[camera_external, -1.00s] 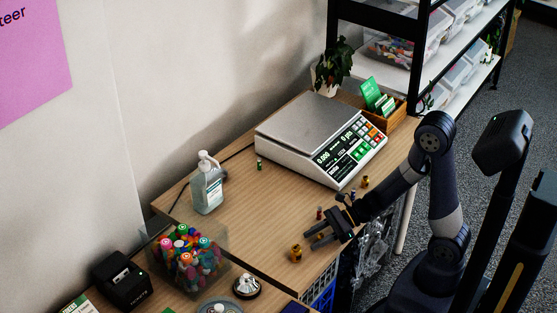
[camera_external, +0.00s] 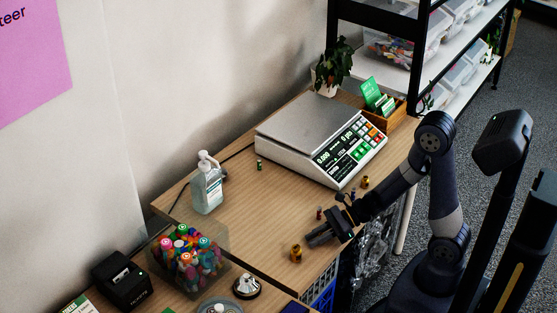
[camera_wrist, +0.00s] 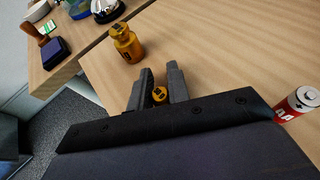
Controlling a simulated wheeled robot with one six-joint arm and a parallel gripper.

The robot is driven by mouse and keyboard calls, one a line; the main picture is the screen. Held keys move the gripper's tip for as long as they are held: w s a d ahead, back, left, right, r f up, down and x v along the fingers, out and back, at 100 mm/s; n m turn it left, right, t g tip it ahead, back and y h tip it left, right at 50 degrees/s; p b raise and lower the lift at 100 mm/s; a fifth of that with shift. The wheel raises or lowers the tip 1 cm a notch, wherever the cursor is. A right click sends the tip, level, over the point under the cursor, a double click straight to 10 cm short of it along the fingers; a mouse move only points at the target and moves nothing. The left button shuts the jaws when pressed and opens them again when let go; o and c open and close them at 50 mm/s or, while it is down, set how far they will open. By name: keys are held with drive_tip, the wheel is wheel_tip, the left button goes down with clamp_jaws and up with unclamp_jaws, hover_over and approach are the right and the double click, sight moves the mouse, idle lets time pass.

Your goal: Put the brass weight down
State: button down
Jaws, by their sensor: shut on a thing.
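My gripper (camera_external: 316,239) is low over the front of the wooden desk, its fingers close together. In the wrist view, my gripper (camera_wrist: 158,90) is shut on a small brass weight (camera_wrist: 159,95), whose round top shows between the fingers. In the outside view the fingers hide this weight. I cannot tell whether it touches the desk. A larger brass weight (camera_wrist: 126,42) stands upright just beyond the fingertips, apart from them; it also shows in the outside view (camera_external: 296,253).
A red and white battery (camera_wrist: 298,103) stands right of my gripper. A white scale (camera_external: 320,141), a sanitizer bottle (camera_external: 207,190) and a tub of markers (camera_external: 190,262) stand on the desk. Another small brass piece (camera_external: 365,181) stands near the scale.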

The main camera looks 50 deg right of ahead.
wheel_tip(320, 180, up, 9)
drive_tip(key=p, duration=0.4)
drive_tip(key=b, duration=0.5)
hover_over(244, 240)
wheel_tip(244, 240, down, 4)
drive_tip(key=shift+w+r+m+h, duration=0.1)
drive_tip(key=shift+r+m+h, duration=0.1)
drive_tip(key=shift+m+h, duration=0.1)
drive_tip(key=shift+f+b, duration=0.8)
drive_tip(key=shift+f, duration=1.8)
drive_tip(key=shift+f, duration=0.2)
drive_tip(key=c, duration=1.3)
unclamp_jaws()
drive_tip(key=shift+r, duration=0.1)
drive_tip(key=shift+c, duration=0.2)
drive_tip(key=shift+r, duration=0.1)
